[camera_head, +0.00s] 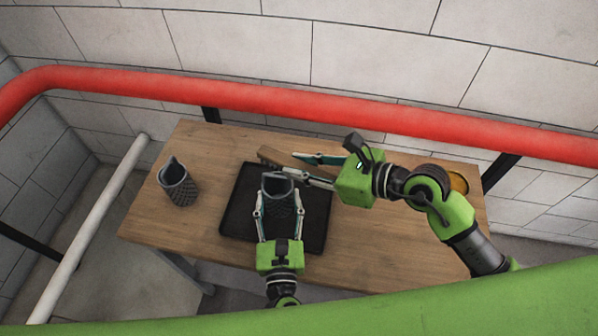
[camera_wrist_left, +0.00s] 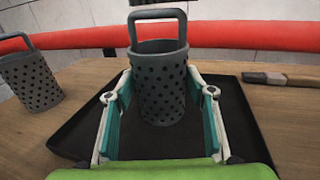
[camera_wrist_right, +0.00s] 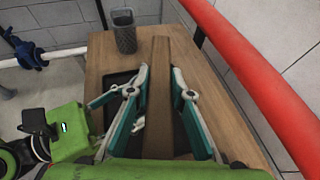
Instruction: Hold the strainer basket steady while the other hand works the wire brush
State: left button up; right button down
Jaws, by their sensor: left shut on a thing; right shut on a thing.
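A dark grey perforated strainer basket (camera_head: 278,184) with a loop handle stands upright over a black tray. My left gripper (camera_head: 279,203) is shut on its sides, and the left wrist view shows the basket (camera_wrist_left: 162,85) between the fingers. My right gripper (camera_head: 294,166) is shut on a long brown wooden piece, seemingly the wire brush (camera_head: 271,155), just behind the basket in the head view. In the right wrist view the brush (camera_wrist_right: 160,90) lies lengthwise between the fingers. Its bristles are hidden, and I cannot tell whether it touches the basket.
The tray (camera_head: 236,215) lies on a wooden table (camera_head: 370,255). A second perforated basket (camera_head: 178,186) stands at the table's left. A red pipe (camera_head: 300,107) runs behind the table. The front right table area is clear.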

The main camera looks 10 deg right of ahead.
jog(key=shift+r, duration=3.8)
pick_arm(q)
jog(key=o, duration=1.4)
jog(key=shift+o, duration=0.2)
jog(key=shift+s, duration=0.1)
jog(key=s, duration=1.2)
jog(key=shift+a, duration=0.3)
